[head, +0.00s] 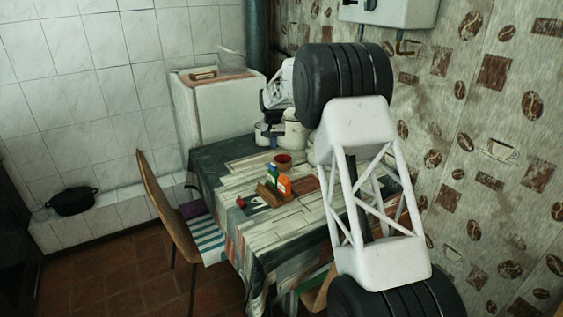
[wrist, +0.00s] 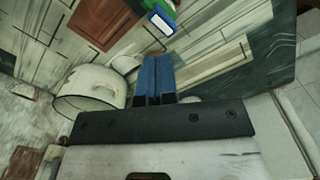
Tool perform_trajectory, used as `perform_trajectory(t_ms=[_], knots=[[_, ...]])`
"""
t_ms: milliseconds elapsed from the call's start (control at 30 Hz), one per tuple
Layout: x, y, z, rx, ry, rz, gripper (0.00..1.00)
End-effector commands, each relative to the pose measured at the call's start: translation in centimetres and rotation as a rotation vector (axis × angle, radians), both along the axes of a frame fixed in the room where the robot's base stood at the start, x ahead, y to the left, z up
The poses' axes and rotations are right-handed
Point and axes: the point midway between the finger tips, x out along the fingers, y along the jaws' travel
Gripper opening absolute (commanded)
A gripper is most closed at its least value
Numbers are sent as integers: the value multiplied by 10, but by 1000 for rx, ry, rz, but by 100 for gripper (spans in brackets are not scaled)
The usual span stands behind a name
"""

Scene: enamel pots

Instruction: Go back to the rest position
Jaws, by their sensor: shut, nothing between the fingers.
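My gripper shows in the wrist view (wrist: 153,70) with its two blue fingers pressed together and nothing between them. It points over the table (head: 262,243), above the plank-patterned cloth. A white enamel pot with a dark rim (wrist: 88,90) stands to the left of the fingers in the wrist view, apart from them. In the head view my arm reaches across the right side toward the table's far end, and the fingers are too small to make out there.
On the table stand a wooden holder with green and orange packages (head: 277,182) and a red bowl (head: 283,159). A wooden chair (head: 168,205) is at the left side. A white cabinet (head: 213,110) stands behind. A black pot (head: 72,201) sits on a ledge at the left. The patterned wall is close on the right.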

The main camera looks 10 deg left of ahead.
Motion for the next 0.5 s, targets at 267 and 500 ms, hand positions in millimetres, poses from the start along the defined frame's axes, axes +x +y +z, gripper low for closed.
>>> perform_trajectory(t_ms=[267, 500], knots=[[-6, -16, 16, 3, -6, -7, 0], [-25, -53, 52, 8, -18, -22, 0]])
